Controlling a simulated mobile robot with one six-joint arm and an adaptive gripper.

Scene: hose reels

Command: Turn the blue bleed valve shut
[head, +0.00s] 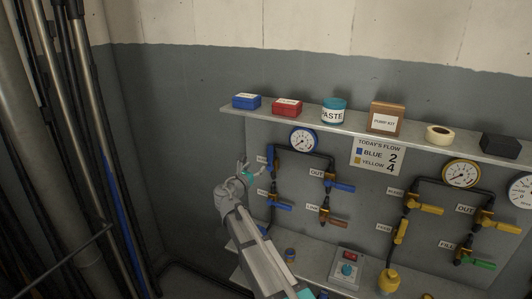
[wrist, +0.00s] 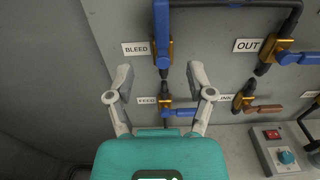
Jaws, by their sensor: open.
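The blue bleed valve handle (wrist: 162,32) points straight up along its vertical pipe, beside the BLEED label (wrist: 136,49); its brass body is just behind the handle's lower part. In the head view the bleed handle (head: 270,156) is at the left of the panel, under the blue-rimmed gauge. My gripper (wrist: 159,72) is open and empty, with its fingers spread to either side below the bleed valve. In the head view my gripper (head: 246,171) is left of the valve; no contact shows.
Below is the FEED valve with a sideways blue handle (wrist: 180,112). To the right are the OUT valve's blue handle (head: 342,187) and a brown handle (head: 335,222). A shelf (head: 360,128) with boxes and jars runs above. Dark pipes (head: 110,150) stand at the left.

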